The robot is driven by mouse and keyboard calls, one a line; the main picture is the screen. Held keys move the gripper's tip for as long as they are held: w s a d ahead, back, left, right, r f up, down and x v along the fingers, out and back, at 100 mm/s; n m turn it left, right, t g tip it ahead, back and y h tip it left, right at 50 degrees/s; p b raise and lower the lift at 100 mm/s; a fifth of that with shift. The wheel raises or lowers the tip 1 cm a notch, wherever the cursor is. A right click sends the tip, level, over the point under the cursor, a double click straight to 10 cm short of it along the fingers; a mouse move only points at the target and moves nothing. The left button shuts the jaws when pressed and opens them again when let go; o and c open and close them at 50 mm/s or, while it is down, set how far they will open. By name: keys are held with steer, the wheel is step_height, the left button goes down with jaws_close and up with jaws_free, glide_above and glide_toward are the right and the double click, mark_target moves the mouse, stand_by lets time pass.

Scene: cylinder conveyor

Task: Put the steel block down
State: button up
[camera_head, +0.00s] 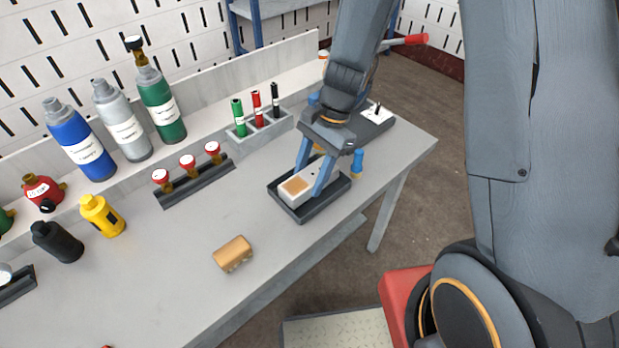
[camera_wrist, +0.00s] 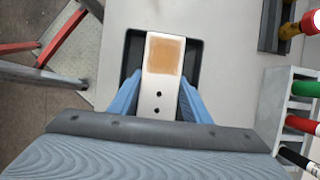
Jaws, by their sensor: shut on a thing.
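The steel block (camera_head: 296,190) is a pale bar with an orange-brown patch on one end. In the wrist view the block (camera_wrist: 158,88) also shows two dark holes near my gripper. My gripper (camera_head: 316,184) is shut on the block, with one blue finger on each side; both fingers also show in the wrist view (camera_wrist: 157,103). The block is in or just over a dark shallow tray (camera_head: 299,213) near the table's front edge. I cannot tell whether it touches the tray floor.
A marker holder (camera_head: 268,131) and a dark rack with red-topped valves (camera_head: 196,183) stand behind. Bottles line the back shelf. The table between rack and tray is clear.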

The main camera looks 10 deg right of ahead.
steer(key=shift+f, duration=0.5)
steer(key=o, duration=1.3)
steer(key=shift+f, duration=0.1)
steer(key=b+v, duration=0.1)
steer(key=v, duration=1.1)
steer(key=shift+s+d+r+n+t+h, duration=0.1)
steer(key=shift+s+d+n+t+h, duration=0.45)
steer(key=shift+s+d+n, duration=1.1)
steer(key=shift+s+d+r+n+t+h, duration=0.1)
steer(key=shift+s+d+n+t+h, duration=0.45)
steer(key=shift+s+d+n, duration=1.1)
steer(key=shift+s+d+n+t+h, duration=0.3)
steer(key=shift+s+d+n+h, duration=0.4)
steer(key=shift+s+d+n, duration=0.95)
steer(key=shift+s+a+n, duration=0.1)
steer(key=shift+a+n, duration=0.35)
steer(key=shift+n, duration=0.2)
